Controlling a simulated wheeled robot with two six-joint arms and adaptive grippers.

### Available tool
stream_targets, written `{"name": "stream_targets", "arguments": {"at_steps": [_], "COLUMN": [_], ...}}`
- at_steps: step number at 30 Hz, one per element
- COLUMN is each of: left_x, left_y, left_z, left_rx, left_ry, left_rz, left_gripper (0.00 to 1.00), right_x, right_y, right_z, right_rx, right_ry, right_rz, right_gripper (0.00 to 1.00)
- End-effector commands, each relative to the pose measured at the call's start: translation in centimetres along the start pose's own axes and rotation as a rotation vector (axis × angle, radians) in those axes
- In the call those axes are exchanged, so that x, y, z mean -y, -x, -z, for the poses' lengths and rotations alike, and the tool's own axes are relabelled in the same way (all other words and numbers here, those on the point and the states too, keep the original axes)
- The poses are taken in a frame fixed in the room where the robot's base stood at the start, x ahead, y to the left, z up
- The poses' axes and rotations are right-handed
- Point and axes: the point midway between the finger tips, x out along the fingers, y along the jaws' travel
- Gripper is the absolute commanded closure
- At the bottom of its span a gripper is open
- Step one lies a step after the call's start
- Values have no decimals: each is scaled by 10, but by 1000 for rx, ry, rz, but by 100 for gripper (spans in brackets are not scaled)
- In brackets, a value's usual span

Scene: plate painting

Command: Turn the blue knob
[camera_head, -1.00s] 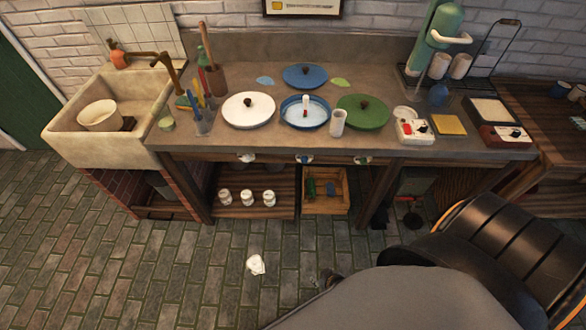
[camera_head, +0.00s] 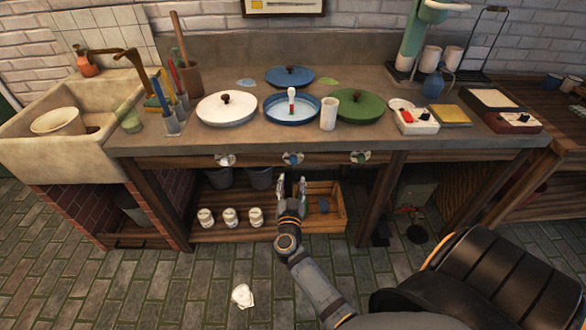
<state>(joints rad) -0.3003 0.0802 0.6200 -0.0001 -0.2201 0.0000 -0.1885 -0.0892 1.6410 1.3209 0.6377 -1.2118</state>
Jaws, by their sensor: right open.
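Three knobs sit in a row on the front edge of the workbench. The blue knob (camera_head: 292,159) is the middle one, on a pale round plate. A white knob (camera_head: 225,160) is to its left and a green knob (camera_head: 360,157) to its right. My right gripper (camera_head: 291,180) is below the blue knob, pointing toward the bench front. Its two fingers are apart with nothing between them, and they do not appear to touch the knob. My left gripper is out of view.
On the bench (camera_head: 420,145) are a white-lidded pan (camera_head: 226,110), a blue pan (camera_head: 279,116), a green lid (camera_head: 362,108) and a white cup (camera_head: 328,114). Below are several white jars (camera_head: 229,218) and a wooden crate (camera_head: 335,225). A crumpled white item (camera_head: 243,295) lies on the floor.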

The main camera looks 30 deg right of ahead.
Motion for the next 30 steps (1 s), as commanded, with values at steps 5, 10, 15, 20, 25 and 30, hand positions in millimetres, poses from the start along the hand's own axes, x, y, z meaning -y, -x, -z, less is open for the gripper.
{"name": "stream_targets", "arguments": {"at_steps": [5, 10, 15, 20, 25, 30], "left_x": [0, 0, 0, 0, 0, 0], "left_y": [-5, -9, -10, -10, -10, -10], "left_z": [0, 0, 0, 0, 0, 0], "left_rx": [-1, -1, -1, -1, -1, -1], "left_ry": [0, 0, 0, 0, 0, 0], "left_rz": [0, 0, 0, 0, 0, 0], "left_gripper": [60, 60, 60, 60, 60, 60], "right_x": [1, 0, 0, 0, 0, 0], "right_y": [-41, -68, -78, -78, -78, -78], "right_z": [0, -1, -1, -1, -1, -1], "right_rx": [-4, -2, 0, 1, 1, 1], "right_ry": [2, 1, 1, 1, 1, 0], "right_rz": [3, 3, 2, 2, 2, 2], "right_gripper": [51, 51, 51, 51, 64, 87]}}
